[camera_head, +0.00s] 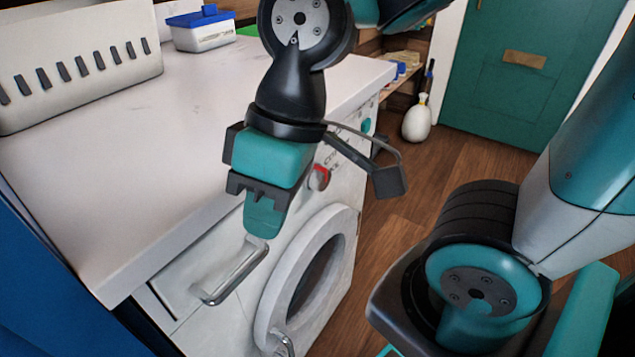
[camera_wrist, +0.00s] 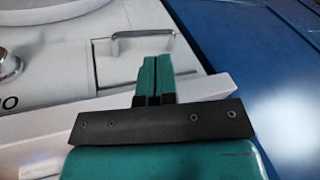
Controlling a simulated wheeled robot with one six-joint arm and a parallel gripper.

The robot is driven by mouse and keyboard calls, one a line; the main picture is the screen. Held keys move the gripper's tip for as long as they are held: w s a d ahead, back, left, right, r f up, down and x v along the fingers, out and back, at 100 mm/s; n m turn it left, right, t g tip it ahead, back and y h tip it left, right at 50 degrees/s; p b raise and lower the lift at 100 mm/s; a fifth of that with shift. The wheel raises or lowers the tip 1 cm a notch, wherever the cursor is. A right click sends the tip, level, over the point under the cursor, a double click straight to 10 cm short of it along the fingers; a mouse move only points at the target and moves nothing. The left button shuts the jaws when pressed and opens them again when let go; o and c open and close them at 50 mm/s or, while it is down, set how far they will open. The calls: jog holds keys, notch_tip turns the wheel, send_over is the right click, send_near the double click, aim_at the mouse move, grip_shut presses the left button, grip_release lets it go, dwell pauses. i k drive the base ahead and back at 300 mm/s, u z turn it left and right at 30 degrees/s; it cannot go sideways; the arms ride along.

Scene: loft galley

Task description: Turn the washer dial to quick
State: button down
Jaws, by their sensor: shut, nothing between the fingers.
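The washer (camera_head: 232,318) is white and stands under the counter, with a round door (camera_head: 268,312) and a drawer with a metal handle (camera_head: 240,275). Its dial (camera_head: 319,177) is a round knob with a red part, just right of my gripper in the head view. In the wrist view the dial (camera_wrist: 9,63) is cut off at the left edge. Dark lettering sits by it, too small or cropped to read. My gripper (camera_head: 263,222) is shut and empty, in front of the panel above the drawer handle, apart from the dial. The wrist view shows its closed fingers (camera_wrist: 157,68) pointing toward the drawer handle (camera_wrist: 143,36).
A white slotted rack (camera_head: 75,65) and a blue-lidded box (camera_head: 201,33) stand on the pale counter (camera_head: 150,130). A teal round button (camera_head: 366,125) is farther along the panel.

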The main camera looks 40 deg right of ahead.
aim_at(319, 179)
jog(key=k, duration=0.5)
jog(key=z, duration=1.9)
jog(key=k, duration=0.85)
jog(key=u, duration=0.7)
jog(key=i, duration=0.5)
jog(key=z, duration=0.05)
